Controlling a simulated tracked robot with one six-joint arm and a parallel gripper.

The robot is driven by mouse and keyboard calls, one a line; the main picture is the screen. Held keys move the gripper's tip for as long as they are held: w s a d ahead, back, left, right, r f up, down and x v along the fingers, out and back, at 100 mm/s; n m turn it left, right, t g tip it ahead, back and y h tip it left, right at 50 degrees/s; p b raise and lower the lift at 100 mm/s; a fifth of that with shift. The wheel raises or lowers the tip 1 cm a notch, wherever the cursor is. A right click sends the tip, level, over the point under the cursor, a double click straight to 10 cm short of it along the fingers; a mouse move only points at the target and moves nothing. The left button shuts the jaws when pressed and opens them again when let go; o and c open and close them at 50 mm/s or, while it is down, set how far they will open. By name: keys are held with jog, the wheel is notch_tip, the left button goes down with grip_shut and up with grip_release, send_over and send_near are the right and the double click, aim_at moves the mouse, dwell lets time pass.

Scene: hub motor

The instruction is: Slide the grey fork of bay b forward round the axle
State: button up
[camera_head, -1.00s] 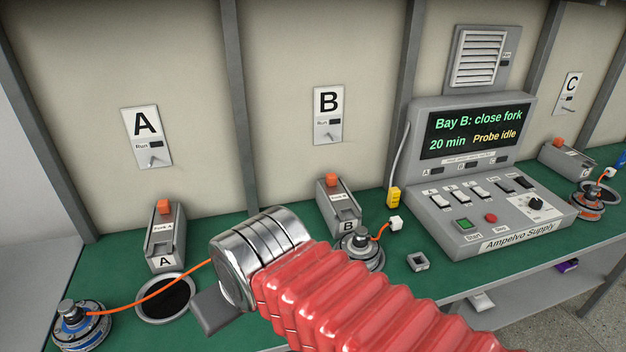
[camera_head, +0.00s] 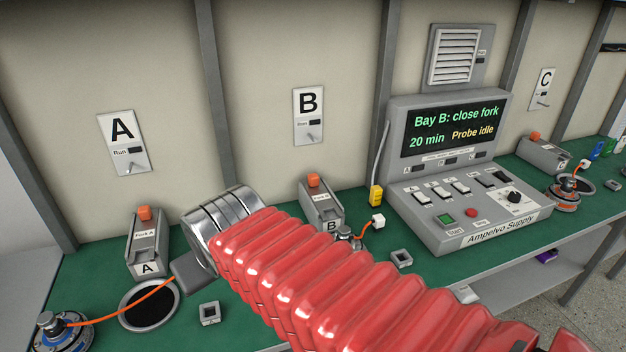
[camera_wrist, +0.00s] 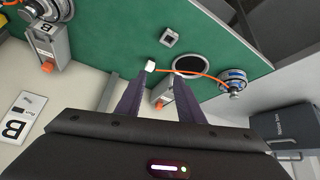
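The grey fork of bay b (camera_head: 322,208), with an orange knob on top, sits on the green bench below the B sign. The bay b hub motor with its axle (camera_head: 346,233) is just in front of it, mostly hidden by my red arm sleeve. The fork also shows at the upper left of the wrist view (camera_wrist: 50,45). I cannot tell whether it is round the axle. My gripper (camera_wrist: 160,78) is open and empty, well to one side of that fork, with the bay A fork (camera_wrist: 164,92) seen between its fingers. The head view does not show the fingertips clearly.
The supply console (camera_head: 465,195) stands right of bay b and reads "Bay B: close fork". A white plug (camera_head: 377,221) on an orange cable is beside the bay b motor. Bay A has a dark round hole (camera_head: 150,306) and a motor (camera_head: 62,333) at the bench's left.

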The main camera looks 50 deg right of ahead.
jog(key=w+d+m+t+h, duration=0.1)
jog(key=w+d+m+h, duration=0.15)
jog(key=w+d, duration=0.95)
jog(key=m+t+h, duration=0.2)
jog(key=t+h, duration=0.1)
jog(key=t, duration=0.1)
send_over(324, 202)
jog(key=shift+y, duration=0.25)
notch_tip(324, 202, down, 13)
jog(key=shift+s+r, duration=0.15)
jog(key=shift+r, duration=0.05)
